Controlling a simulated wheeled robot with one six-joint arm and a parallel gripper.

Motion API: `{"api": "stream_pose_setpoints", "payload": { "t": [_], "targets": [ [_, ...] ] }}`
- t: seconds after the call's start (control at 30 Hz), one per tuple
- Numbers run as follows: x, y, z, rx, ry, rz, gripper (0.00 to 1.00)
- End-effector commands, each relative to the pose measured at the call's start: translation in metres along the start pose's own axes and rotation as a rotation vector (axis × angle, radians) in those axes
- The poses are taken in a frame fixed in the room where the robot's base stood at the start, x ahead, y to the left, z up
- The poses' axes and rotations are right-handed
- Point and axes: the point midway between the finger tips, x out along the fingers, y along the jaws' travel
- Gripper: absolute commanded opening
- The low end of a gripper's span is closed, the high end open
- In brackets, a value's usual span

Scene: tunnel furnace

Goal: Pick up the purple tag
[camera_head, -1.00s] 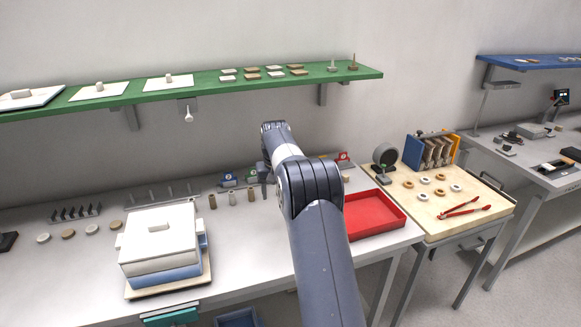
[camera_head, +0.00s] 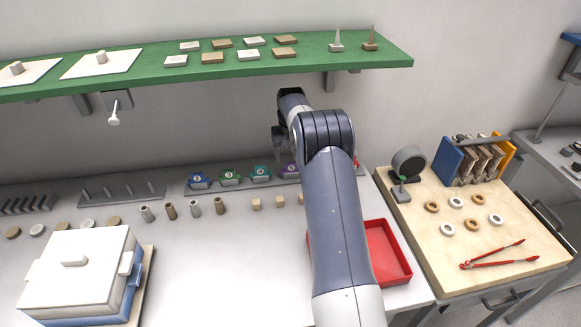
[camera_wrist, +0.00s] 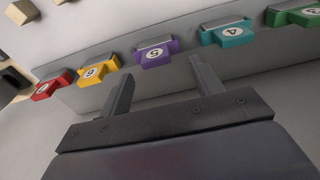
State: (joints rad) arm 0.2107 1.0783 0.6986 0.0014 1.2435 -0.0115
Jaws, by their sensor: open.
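The purple tag (camera_wrist: 156,53), marked 5, sits on the grey rack at the back of the bench in the wrist view. In the head view the purple tag (camera_head: 289,171) shows beside my arm, partly hidden by it. My gripper (camera_wrist: 160,76) is open and empty. Its two fingers point toward the rack, and the purple tag appears beyond and between the fingertips, apart from them. In the head view the gripper end is mostly hidden behind my own arm.
In the wrist view, a yellow tag (camera_wrist: 98,72) and a teal tag (camera_wrist: 227,34) flank the purple one. A red tag (camera_wrist: 52,86) and a green tag (camera_wrist: 302,15) lie farther out. A red tray (camera_head: 388,252) and a white lidded box (camera_head: 80,268) stand on the bench.

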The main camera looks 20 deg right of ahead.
Motion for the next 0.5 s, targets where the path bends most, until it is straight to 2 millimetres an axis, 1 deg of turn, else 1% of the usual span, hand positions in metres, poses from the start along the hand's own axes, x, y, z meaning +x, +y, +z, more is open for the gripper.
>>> {"api": "stream_pose_setpoints", "payload": {
  "t": [0.17,0.3,0.4,0.5],
  "targets": [
    [0.018,0.004,-0.002,0.001,-0.004,0.0,0.62],
    [0.038,0.005,-0.003,0.001,-0.004,0.0,0.62],
    [0.048,0.005,-0.003,0.001,-0.003,0.0,0.62],
    [0.051,0.005,-0.003,0.001,-0.001,0.0,0.62]
  ]
}}
